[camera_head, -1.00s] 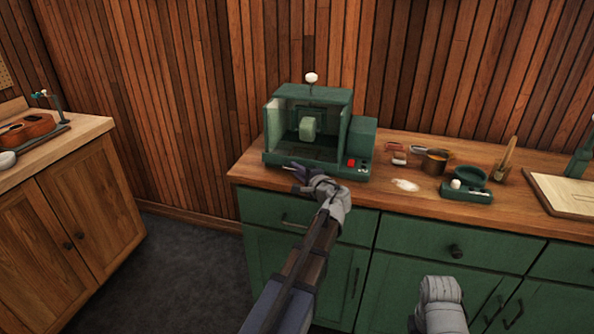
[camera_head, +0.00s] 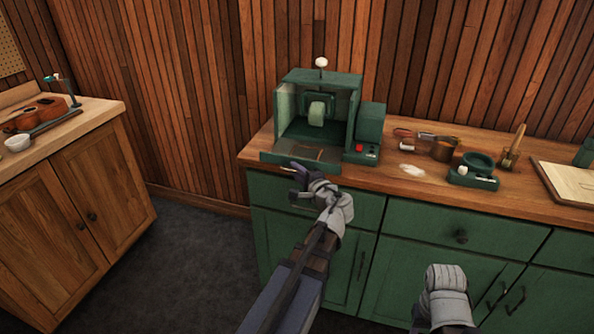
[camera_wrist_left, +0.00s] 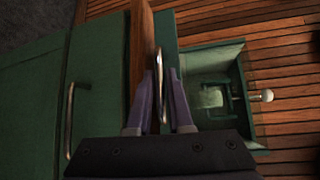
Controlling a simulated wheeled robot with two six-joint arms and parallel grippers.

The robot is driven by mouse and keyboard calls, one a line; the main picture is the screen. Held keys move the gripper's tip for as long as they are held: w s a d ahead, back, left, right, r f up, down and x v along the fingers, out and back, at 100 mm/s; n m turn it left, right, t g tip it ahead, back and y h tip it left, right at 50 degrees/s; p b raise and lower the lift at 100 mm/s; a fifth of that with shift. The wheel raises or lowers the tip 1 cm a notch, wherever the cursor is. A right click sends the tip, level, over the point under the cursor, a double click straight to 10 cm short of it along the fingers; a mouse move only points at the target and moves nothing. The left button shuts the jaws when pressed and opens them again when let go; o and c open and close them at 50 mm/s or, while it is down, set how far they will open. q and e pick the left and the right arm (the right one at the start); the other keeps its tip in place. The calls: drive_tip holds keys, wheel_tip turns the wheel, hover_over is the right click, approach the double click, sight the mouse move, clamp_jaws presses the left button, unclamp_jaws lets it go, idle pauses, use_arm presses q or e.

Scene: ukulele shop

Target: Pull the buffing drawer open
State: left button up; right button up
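The green buffing machine (camera_head: 290,110) stands on the wooden counter, with a pale buffing block inside its open-fronted box. Its shallow green drawer (camera_head: 270,157) sticks out at the front, with a brown inside showing. My left gripper (camera_head: 295,176) is at the drawer's front edge. In the left wrist view, a thin metal handle (camera_wrist_left: 160,80) lies between the two fingers of the left gripper (camera_wrist_left: 160,76). The fingers are apart, with a gap beside the handle. My right arm shows as a grey part (camera_head: 447,290) at the lower right; its fingers are out of view.
Green cupboards with handles lie below the counter (camera_head: 400,183). A separate wooden cabinet (camera_head: 85,200) is at left.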

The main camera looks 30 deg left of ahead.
use_arm(q)
drive_tip(key=shift+o, duration=0.2)
drive_tip(key=p+v, duration=0.1)
drive_tip(key=v, duration=0.7)
drive_tip(key=shift+f, duration=0.1)
idle(0.4)
drive_tip(key=s+d+f+n+g+h+p, duration=0.1)
drive_tip(key=s+d+f+g+h+p, duration=0.1)
drive_tip(key=d, duration=0.7)
drive_tip(key=s+d+f+n+g+h+p, duration=0.1)
drive_tip(key=s+d+f+g+h+p, duration=0.2)
drive_tip(key=s+d+h+p, duration=0.2)
drive_tip(key=s+d+f+n+g+h+p, duration=0.2)
drive_tip(key=s+d, duration=0.7)
drive_tip(key=d, duration=0.5)
drive_tip(key=g+h+p, duration=0.1)
drive_tip(key=h+p, duration=0.1)
drive_tip(key=h, duration=0.1)
drive_tip(key=shift+f+g+h, duration=0.25)
drive_tip(key=shift+g+h, duration=0.05)
